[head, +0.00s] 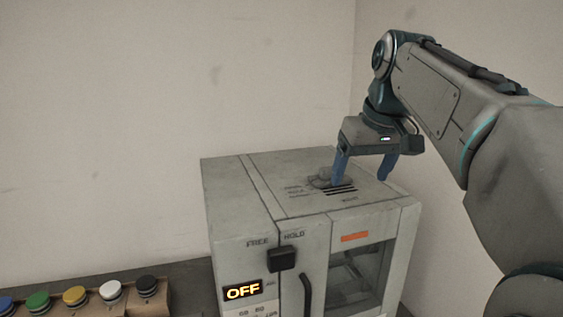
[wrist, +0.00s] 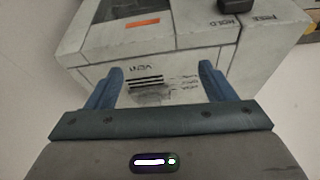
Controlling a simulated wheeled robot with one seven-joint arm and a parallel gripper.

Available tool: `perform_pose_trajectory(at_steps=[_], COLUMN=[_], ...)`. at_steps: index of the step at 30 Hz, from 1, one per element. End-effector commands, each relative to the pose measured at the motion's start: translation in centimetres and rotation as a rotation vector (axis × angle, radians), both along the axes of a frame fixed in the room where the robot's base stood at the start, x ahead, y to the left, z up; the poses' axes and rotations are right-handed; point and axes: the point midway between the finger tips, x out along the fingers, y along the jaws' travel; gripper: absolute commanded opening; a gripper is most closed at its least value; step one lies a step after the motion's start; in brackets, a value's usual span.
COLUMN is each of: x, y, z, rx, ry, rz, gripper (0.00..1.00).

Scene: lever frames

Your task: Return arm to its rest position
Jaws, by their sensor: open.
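My gripper (head: 363,178) is above the right part of the top of a grey box-shaped machine (head: 240,195). Its two blue fingers are spread apart and empty. In the wrist view my gripper (wrist: 160,80) is also open, with the machine's vented top and a vent label between and beyond the fingers. A small grey knob or lever (head: 322,180) sits on the machine's top close to the left finger. I cannot tell whether the finger touches it.
The machine's front has a black knob (head: 283,259) by FREE and HOLD labels, a lit OFF display (head: 243,291), a dark handle (head: 306,292) and a windowed door (head: 357,272). Several coloured buttons (head: 75,296) stand at lower left. Walls rise behind; the space above the machine's left is clear.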

Motion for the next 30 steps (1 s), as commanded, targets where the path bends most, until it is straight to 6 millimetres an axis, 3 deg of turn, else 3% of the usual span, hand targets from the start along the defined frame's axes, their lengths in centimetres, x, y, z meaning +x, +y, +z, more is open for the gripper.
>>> perform_pose_trajectory(at_steps=[8,21,25,30], x=[-4.6,-15.2,-17.4,-18.5], y=[0.0,-0.2,-0.2,-0.4], z=[-6.7,-21.4,-24.3,-25.8], rx=[-0.001,-0.018,-0.022,-0.024], ry=[0.026,0.059,0.064,0.067], rz=[-0.080,-0.204,-0.223,-0.232], gripper=[0.76,0.76,0.76,0.76])
